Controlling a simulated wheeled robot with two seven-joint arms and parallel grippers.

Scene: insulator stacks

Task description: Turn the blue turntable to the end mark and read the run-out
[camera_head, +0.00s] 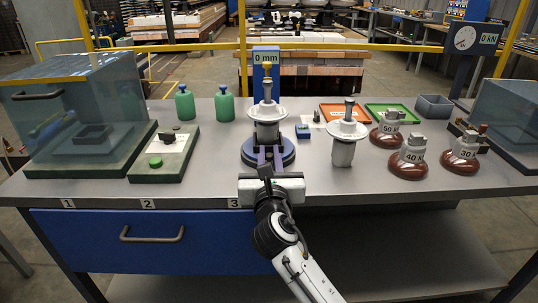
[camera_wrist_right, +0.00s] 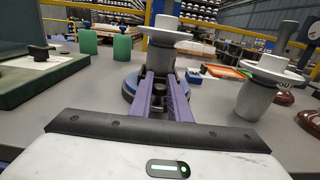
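The blue turntable (camera_head: 284,157) stands mid-table, and its dark blue disc also shows in the wrist view (camera_wrist_right: 129,87). A white insulator (camera_head: 266,113) with a metal top stands upright on it. The display (camera_head: 266,57) above it reads 0 mm. My right gripper (camera_head: 268,152) is at the turntable's front edge. In the wrist view its two purple fingers (camera_wrist_right: 159,82) are a little apart, with a small dark part between them. I cannot tell whether they grip it. The end mark cannot be made out. My left gripper is out of view.
A second white insulator (camera_head: 343,149) stands to the right. Red-brown weights (camera_head: 408,168) marked 50, 40 and 30 are beyond it. A small blue block (camera_head: 303,131) sits beside the turntable. Green bottles (camera_head: 186,106), a green-button box (camera_head: 165,158) and a clear case (camera_head: 80,110) are left.

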